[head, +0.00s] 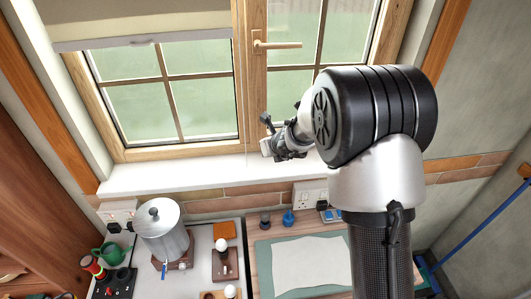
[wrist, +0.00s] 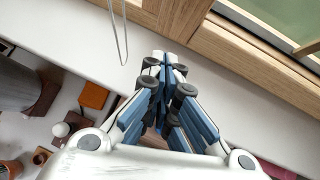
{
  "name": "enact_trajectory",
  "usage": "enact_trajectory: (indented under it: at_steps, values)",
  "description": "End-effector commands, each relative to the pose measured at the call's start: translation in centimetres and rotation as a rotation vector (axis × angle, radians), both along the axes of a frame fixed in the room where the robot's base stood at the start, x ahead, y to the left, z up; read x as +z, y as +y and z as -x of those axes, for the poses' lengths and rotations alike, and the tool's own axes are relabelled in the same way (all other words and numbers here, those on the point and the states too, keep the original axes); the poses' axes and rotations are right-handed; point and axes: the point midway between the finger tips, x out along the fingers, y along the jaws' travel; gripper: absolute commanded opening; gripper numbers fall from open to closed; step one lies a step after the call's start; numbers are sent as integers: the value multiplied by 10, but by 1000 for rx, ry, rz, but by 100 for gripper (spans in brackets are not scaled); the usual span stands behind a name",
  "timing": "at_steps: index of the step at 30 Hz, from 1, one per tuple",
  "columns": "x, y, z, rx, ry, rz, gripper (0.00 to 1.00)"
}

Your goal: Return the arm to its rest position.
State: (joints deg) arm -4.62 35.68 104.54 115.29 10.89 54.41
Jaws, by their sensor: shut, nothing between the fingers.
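My arm rises at the right of the head view and reaches toward the window. My gripper (head: 283,146) is in front of the white window sill (head: 180,178), close to the window frame in the picture. In the wrist view my gripper (wrist: 167,66) is shut, its blue-grey fingers together with nothing between them. The sill (wrist: 75,40) lies below and beyond the fingertips. I cannot tell the exact gap between gripper and window frame.
The wooden window (head: 256,90) stands behind my gripper. A metal pot (head: 163,230) stands on the left counter. A green mat with a white sheet (head: 298,266) lies on the worktop. A blue pole (head: 475,222) leans at right.

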Motion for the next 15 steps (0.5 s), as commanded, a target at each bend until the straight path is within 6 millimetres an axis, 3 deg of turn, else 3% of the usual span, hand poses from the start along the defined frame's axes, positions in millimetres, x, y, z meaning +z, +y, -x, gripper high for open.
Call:
enact_trajectory:
  at_steps: [6,15]
  values:
    - [29,-4,33,-4,5,3,0]
    - [41,-5,48,-4,8,3,0]
